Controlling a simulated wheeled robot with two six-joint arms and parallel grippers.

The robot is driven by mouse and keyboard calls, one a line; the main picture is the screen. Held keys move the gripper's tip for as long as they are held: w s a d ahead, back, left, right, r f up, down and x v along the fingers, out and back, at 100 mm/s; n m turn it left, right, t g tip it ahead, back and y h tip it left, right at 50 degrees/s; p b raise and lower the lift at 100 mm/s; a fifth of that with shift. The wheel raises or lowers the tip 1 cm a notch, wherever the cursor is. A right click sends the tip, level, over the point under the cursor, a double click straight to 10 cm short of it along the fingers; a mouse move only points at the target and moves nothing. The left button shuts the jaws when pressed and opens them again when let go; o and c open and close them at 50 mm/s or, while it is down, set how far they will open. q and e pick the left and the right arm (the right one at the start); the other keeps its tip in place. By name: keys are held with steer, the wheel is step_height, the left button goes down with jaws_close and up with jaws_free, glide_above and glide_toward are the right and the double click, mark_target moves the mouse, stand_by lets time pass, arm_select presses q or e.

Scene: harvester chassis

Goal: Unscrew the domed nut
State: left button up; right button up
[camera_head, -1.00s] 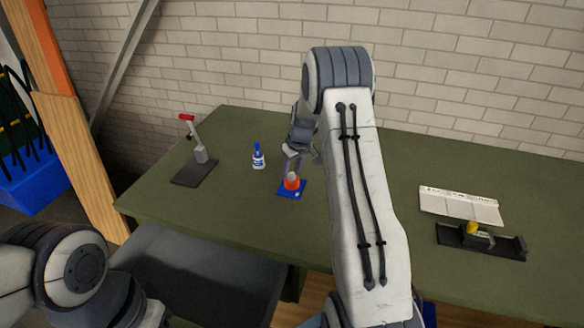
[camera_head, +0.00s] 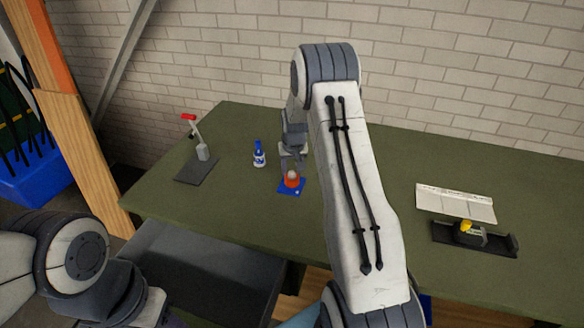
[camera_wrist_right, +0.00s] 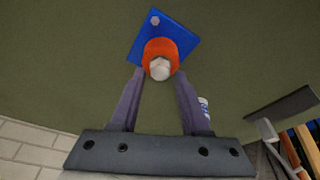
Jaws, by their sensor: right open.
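The domed nut (camera_wrist_right: 160,69) is a pale grey cap on top of an orange round base (camera_wrist_right: 172,49), which sits on a blue plate (camera_wrist_right: 183,38) on the green table. In the head view the nut (camera_head: 292,174) shows small above the orange base (camera_head: 291,183). My right gripper (camera_wrist_right: 158,82) is open, pointing down, with its two fingers on either side of the nut. I cannot tell whether the fingers touch it. My left arm (camera_head: 80,262) shows at the lower left, but its gripper is not in view.
A blue-and-white bottle (camera_head: 259,155) stands left of the blue plate. A dark stand with a red-handled lever (camera_head: 203,152) is further left. A white angled block (camera_head: 456,203) and a black fixture with a yellow part (camera_head: 474,238) lie at the right.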

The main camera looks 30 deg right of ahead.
steer(key=shift+m, duration=0.4)
steer(key=shift+f+m+b, duration=0.15)
steer(key=shift+m+b, duration=0.25)
steer(key=shift+b, duration=0.05)
steer(key=shift+f+m+g+h+b, duration=0.1)
steer(key=shift+m+g+h+b, duration=0.25)
steer(key=shift+m+b, duration=0.6)
steer(key=shift+m, duration=0.45)
steer(key=shift+h+b, duration=0.25)
steer(key=shift+b, duration=0.1)
steer(key=shift+r+m, duration=0.3)
